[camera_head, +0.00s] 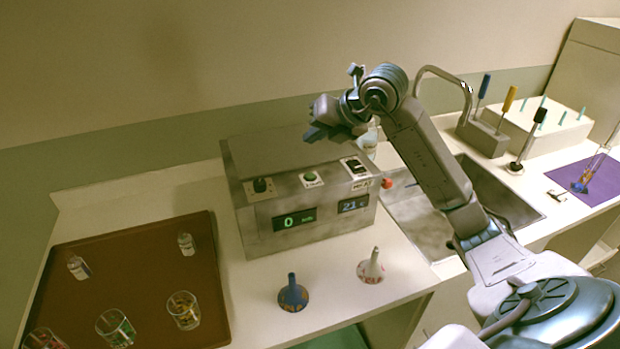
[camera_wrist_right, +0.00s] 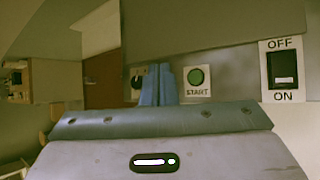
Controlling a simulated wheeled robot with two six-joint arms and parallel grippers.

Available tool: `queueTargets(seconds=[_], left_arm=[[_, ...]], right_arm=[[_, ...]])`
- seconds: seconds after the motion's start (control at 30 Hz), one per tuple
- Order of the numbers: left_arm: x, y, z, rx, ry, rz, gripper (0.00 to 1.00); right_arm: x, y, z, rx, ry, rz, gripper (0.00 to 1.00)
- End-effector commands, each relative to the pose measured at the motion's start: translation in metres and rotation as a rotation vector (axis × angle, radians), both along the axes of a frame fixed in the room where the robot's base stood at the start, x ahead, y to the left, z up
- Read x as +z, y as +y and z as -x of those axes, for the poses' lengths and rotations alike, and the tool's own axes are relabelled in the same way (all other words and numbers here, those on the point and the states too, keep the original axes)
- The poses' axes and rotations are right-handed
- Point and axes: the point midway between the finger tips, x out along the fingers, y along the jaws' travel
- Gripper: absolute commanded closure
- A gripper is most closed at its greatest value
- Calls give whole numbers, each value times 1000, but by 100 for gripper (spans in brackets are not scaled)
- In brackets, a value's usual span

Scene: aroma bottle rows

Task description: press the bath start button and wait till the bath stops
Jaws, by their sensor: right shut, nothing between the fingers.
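The bath (camera_head: 300,212) is a grey box on the counter with a sloped control face. Its green start button (camera_head: 309,177) shows in the head view and above a START label in the right wrist view (camera_wrist_right: 196,76). Its left display (camera_head: 295,220) reads 0 and its right display (camera_head: 354,205) reads about 21. My right gripper (camera_head: 318,131) is shut and empty, above and behind the control face; its closed fingers (camera_wrist_right: 157,86) appear left of the button in the wrist view, apart from it. My left gripper is out of view.
A black knob (camera_head: 261,185) and an OFF/ON switch (camera_head: 356,165) flank the button. A brown tray (camera_head: 130,262) with glasses and small bottles lies left. Blue (camera_head: 293,293) and grey (camera_head: 372,267) funnel-like items stand in front. A sink (camera_head: 425,228) is at right.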

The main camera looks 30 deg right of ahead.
Motion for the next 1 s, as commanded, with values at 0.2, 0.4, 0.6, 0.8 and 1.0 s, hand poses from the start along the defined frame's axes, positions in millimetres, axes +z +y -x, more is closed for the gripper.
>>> queueTargets(seconds=[0.2,0.4,0.6,0.8,1.0], left_arm=[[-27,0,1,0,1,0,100],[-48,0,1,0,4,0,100],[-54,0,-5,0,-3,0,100],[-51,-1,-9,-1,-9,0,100],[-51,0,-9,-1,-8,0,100]], right_arm=[[-36,0,0,1,2,0,100],[-63,0,0,1,1,0,100],[-73,0,0,1,1,0,100],[-72,0,0,0,0,0,100],[-72,0,0,0,0,0,100]])
